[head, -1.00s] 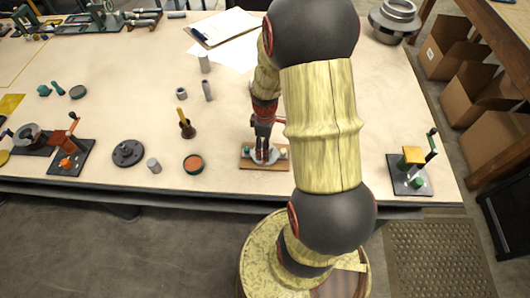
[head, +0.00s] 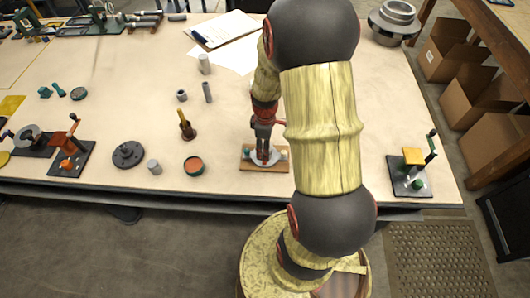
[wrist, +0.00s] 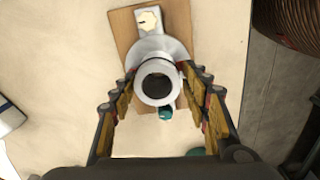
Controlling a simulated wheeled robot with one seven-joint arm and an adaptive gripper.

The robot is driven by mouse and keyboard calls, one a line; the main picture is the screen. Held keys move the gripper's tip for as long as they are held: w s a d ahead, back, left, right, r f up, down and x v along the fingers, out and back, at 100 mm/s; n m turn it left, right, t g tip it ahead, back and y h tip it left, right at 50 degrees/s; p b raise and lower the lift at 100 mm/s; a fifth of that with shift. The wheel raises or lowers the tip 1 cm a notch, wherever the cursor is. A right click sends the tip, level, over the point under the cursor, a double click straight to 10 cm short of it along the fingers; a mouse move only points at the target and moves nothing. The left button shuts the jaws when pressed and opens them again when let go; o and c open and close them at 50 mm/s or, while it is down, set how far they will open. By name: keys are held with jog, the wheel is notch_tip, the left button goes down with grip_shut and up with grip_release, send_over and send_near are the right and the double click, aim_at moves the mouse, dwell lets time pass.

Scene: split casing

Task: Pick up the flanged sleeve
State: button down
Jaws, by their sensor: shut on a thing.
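The flanged sleeve (wrist: 159,80) is a pale grey tube with a wide round flange. In the wrist view I look down into its dark bore. It stands on a small wooden board (wrist: 125,30) near the table's front edge. In the head view its flange (head: 255,158) shows as a light disc, partly hidden by my gripper (head: 263,152). I cannot tell whether the sleeve is clear of the board.
A pale block (wrist: 148,22) and a teal piece (wrist: 166,113) share the board. A fixture with a lever (head: 410,175) stands to the right, with bare table between.

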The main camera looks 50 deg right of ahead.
jog(key=shift+s+f, duration=0.2)
jog(key=shift+f, duration=0.25)
jog(key=shift+w+d+r+p, duration=0.1)
jog(key=shift+r+p, duration=0.2)
jog(key=shift+r, duration=0.25)
jog(key=shift+w+d+r+p, duration=0.1)
jog(key=shift+r+p, duration=0.15)
jog(key=shift+r, duration=0.4)
jog(key=shift+w+d+r+p, duration=0.1)
jog(key=shift+r+p, duration=0.15)
jog(key=shift+r, duration=0.35)
jog(key=s+d+r+p, duration=0.3)
jog(key=s+d+r, duration=0.4)
jog(key=s+r, duration=0.3)
jog(key=shift+s+d, duration=0.3)
jog(key=shift+s, duration=0.55)
jog(key=c, duration=1.7)
grip_release()
jog(key=c, duration=0.8)
grip_shut()
